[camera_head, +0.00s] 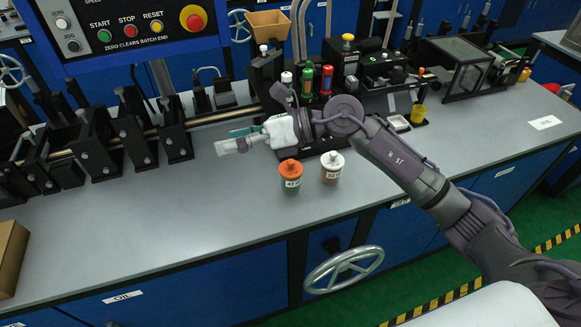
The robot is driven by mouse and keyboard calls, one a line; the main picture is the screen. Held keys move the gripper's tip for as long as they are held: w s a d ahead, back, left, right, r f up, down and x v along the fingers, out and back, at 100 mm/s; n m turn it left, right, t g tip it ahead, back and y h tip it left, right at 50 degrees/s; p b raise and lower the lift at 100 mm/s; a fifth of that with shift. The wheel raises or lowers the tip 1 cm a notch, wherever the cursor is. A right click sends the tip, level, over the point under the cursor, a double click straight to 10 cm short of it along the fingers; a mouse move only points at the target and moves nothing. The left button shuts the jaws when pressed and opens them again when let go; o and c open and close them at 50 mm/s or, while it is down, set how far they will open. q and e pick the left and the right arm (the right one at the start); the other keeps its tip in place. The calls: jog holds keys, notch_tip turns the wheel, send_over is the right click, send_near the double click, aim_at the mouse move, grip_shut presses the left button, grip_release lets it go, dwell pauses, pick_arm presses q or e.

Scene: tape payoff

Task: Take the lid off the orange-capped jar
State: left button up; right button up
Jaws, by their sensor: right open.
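The orange-capped jar (292,187) stands upright on the grey bench in the head view. Its body is green with a white label, and its orange lid (290,167) sits on top. My right gripper (230,146) reaches in from the right and points left, above and behind the jar. It is open, and I see nothing between its fingers. It is apart from the jar, with its fingertips to the left of the orange lid. My left gripper is not in view.
A white-capped jar (331,176) stands close to the right of the orange-capped one. Black machine blocks with a metal rod (215,117) line the back of the bench. A cardboard box (10,255) sits at the left edge. The front left bench top (170,225) is clear.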

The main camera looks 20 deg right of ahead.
jog(key=w+d+f+n+h, duration=0.2)
jog(key=w+d+f+h, duration=0.15)
jog(key=d+h, duration=0.45)
jog(key=g+h, duration=0.1)
jog(key=h, duration=0.2)
send_near(291, 161)
jog(key=p+x, duration=0.2)
jog(key=x, duration=0.3)
jog(key=p+x, duration=0.2)
jog(key=x, duration=0.2)
jog(key=shift+p, duration=0.3)
jog(key=shift+w+a+f+n, duration=0.2)
jog(key=shift+f+n, duration=0.1)
jog(key=shift+f, duration=0.35)
jog(key=c, duration=1)
